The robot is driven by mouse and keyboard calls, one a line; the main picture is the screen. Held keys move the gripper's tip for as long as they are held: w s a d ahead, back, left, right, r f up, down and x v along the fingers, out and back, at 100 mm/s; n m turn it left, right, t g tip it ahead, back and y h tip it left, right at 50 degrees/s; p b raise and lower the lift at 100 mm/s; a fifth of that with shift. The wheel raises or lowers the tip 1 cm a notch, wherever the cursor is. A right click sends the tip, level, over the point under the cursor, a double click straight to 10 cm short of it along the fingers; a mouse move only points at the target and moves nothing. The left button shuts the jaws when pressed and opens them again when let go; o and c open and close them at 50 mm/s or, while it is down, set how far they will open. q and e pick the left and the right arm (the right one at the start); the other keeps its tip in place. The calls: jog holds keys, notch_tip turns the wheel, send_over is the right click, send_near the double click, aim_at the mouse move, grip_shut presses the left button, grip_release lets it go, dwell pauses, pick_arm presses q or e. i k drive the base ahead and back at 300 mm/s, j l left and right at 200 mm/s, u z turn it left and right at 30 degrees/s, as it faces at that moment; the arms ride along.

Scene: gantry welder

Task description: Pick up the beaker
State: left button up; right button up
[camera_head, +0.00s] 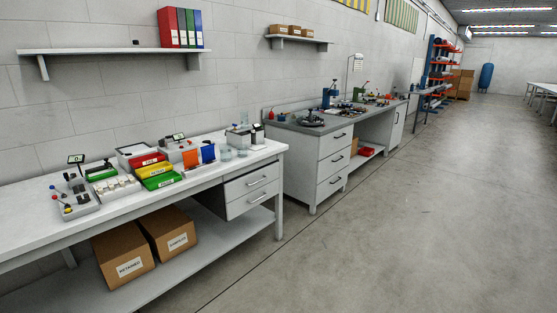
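Small clear glass-like vessels stand near the right end of the white bench (240,165) in the head view. One vessel (226,153) is just right of the blue upright panel, and another (242,153) is beside it. They are small and pale, so I cannot tell which is the beaker. Neither of my grippers is in view, and nothing is seen touching the vessels.
Red, yellow and green bins (153,170), an orange panel (191,159) and a blue panel (208,153) crowd the bench left of the vessels. Cardboard boxes (124,255) sit on its lower shelf. A grey workbench (317,165) stands beyond. The floor (400,220) at right is clear.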

aim_at(242, 150)
jog(key=i, duration=1)
jog(key=i+l+u, duration=0.1)
jog(key=i, duration=0.9)
jog(key=i+l, duration=0.1)
jog(key=i, duration=0.9)
jog(key=j+u, duration=0.05)
